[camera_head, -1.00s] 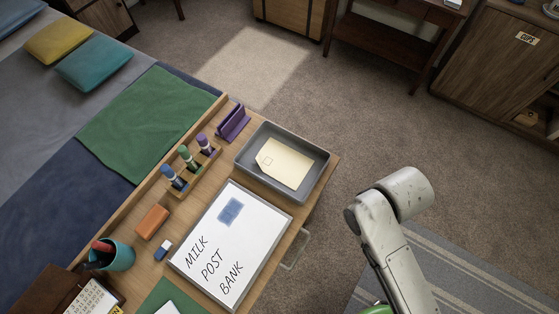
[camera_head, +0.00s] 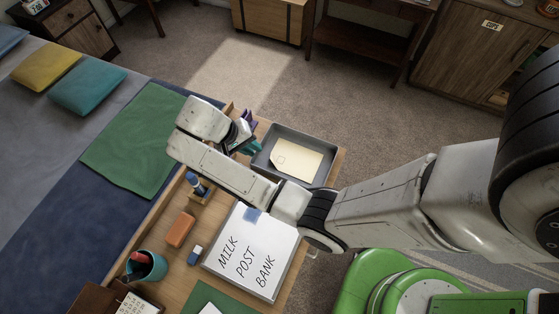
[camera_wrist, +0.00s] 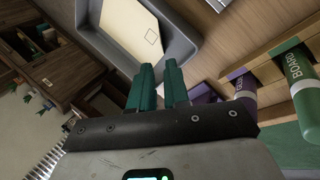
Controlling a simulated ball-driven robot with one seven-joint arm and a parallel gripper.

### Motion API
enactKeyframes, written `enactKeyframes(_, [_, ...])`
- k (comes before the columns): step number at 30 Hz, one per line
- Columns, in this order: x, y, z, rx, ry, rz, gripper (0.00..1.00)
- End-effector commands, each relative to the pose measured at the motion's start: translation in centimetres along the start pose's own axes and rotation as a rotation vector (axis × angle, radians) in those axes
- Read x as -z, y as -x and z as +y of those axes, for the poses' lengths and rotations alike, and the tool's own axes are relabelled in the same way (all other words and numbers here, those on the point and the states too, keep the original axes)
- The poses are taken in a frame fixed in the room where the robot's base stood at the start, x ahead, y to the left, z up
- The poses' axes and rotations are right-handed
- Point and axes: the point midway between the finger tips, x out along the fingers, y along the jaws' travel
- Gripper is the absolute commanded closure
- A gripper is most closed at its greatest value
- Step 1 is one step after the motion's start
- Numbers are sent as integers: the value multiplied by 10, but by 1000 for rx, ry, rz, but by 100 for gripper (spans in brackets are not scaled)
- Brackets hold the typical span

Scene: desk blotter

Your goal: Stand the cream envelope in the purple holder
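The cream envelope (camera_head: 297,158) lies flat in the grey tray (camera_head: 331,172) on the desk; it also shows at the top of the wrist view (camera_wrist: 135,28). The purple holder (camera_head: 249,116) stands left of the tray, mostly hidden behind my arm. In the wrist view a purple piece (camera_wrist: 206,97), likely the holder, shows right of my fingers. My gripper (camera_head: 254,148) is over the desk between holder and tray. Its teal fingers (camera_wrist: 159,68) are slightly apart with nothing between them, and they point toward the tray, short of the envelope.
Capped markers stand in a wooden rack (camera_wrist: 270,95) beside the holder, partly hidden by my arm. A whiteboard (camera_head: 250,262) lies in front of the tray. An orange block (camera_head: 180,228) and a teal pen cup (camera_head: 146,267) stand left. The bed adjoins the desk.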

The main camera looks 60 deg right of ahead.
Motion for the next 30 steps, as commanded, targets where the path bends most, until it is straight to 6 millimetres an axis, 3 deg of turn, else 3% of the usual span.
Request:
enactKeyframes(9, [0,-43,-3,0,-2,-1,84])
enactKeyframes(20, [0,-60,0,0,3,-2,84])
enactKeyframes(30, [1,-103,-1,0,2,-2,84])
